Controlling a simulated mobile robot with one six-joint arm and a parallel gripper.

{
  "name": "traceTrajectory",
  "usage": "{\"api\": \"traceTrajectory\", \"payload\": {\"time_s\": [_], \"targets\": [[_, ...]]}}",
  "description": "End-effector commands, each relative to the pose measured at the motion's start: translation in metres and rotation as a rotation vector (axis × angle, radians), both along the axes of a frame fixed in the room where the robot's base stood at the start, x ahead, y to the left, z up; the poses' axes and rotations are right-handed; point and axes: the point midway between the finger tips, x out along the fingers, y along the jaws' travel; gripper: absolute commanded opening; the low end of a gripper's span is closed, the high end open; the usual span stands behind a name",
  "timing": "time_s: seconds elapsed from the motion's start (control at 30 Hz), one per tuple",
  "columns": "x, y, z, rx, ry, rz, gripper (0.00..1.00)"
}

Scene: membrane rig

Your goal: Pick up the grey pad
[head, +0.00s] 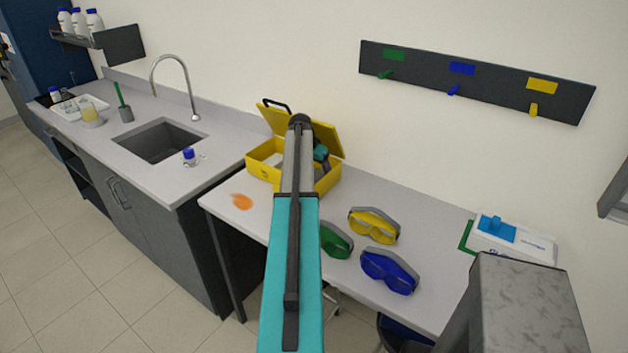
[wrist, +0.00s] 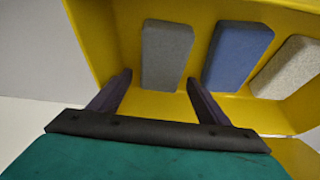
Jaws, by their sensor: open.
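The grey pad (wrist: 166,55) lies inside the yellow case, leftmost of three pads in the wrist view. My gripper (wrist: 158,82) is open, with its two dark fingers apart and nothing between them. The fingertips point toward the near end of the grey pad, one to each side of its width. I cannot tell how far above the case floor they are. In the head view the yellow case (head: 262,171) stands open on the table, with my arm across it. The pads are hidden there.
A blue pad (wrist: 237,55) and a beige pad (wrist: 290,68) lie to the right of the grey one. The case's lid (head: 331,138) stands up at the back. Yellow goggles (head: 374,225), green goggles (head: 337,240) and blue goggles (head: 390,271) lie on the table. An orange stain (head: 242,202) is left of my arm.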

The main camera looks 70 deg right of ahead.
Motion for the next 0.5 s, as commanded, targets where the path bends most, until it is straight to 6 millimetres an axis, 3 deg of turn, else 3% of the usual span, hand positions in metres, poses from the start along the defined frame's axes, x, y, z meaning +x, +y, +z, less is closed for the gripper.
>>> {"api": "traceTrajectory", "payload": {"time_s": [0.07,0.33,0.5], "targets": [[-0.0001,-0.0001,0.0002,0.000,0.000,0.000,0.70],[-0.0004,-0.0001,0.0002,0.000,0.000,0.000,0.27],[-0.0006,-0.0002,0.0002,0.000,0.000,-0.001,0.27]]}}
